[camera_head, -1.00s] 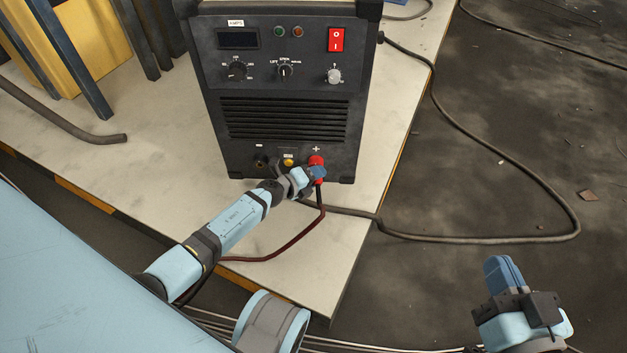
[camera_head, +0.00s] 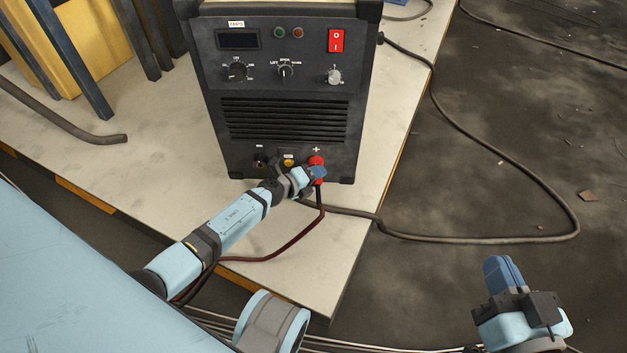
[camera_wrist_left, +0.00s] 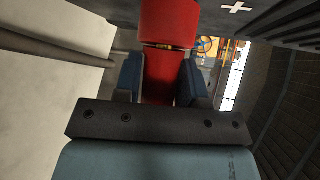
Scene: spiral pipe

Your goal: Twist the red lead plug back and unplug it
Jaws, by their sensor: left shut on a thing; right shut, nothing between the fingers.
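The red lead plug (camera_head: 316,164) is at the plus socket, low on the front right of the black welding machine (camera_head: 285,100). My left gripper (camera_head: 317,173) is shut on the plug. In the left wrist view the plug (camera_wrist_left: 169,25) stands between the two blue fingers of the gripper (camera_wrist_left: 161,82), its far end against the machine's face by a white plus mark. A dark red lead (camera_head: 300,237) hangs from the plug and lies over the table. My right gripper (camera_head: 500,272) is shut and empty, above the floor at lower right.
The machine stands on a pale table (camera_head: 120,170) whose right edge runs close beside it. A minus socket (camera_head: 261,160) and a yellow connector (camera_head: 288,161) are left of the plug. A black cable (camera_head: 540,190) loops over the floor. Yellow and blue-grey parts stand at upper left.

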